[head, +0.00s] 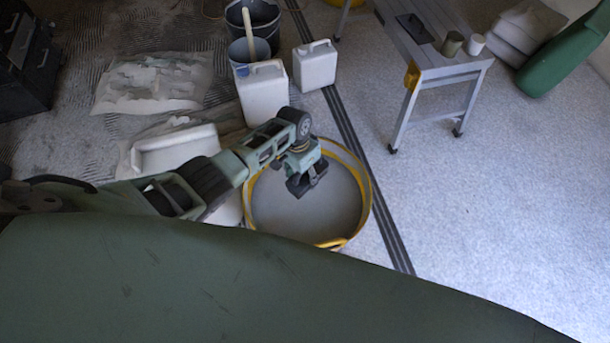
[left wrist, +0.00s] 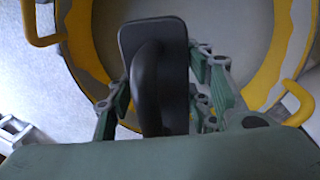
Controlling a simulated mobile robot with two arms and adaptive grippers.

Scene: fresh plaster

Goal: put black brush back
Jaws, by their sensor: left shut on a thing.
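The black brush (left wrist: 153,75) is a dark rectangular block with a curved handle in the left wrist view. It also shows in the head view (head: 307,180), small and dark, over the yellow-rimmed tub. My left gripper (left wrist: 165,100) is shut on it, with green fingers on both sides. In the head view the left gripper (head: 304,172) is above the tub's grey inside. I cannot tell how far above it the brush is. My right gripper is not in view.
The yellow-rimmed round tub (head: 367,191) stands below my gripper. White canisters (head: 263,97) and a dark bucket (head: 270,18) stand behind it. A grey workbench (head: 440,66) at back right bears a flat black rectangle (head: 414,28) and two cups. Floor at right is clear.

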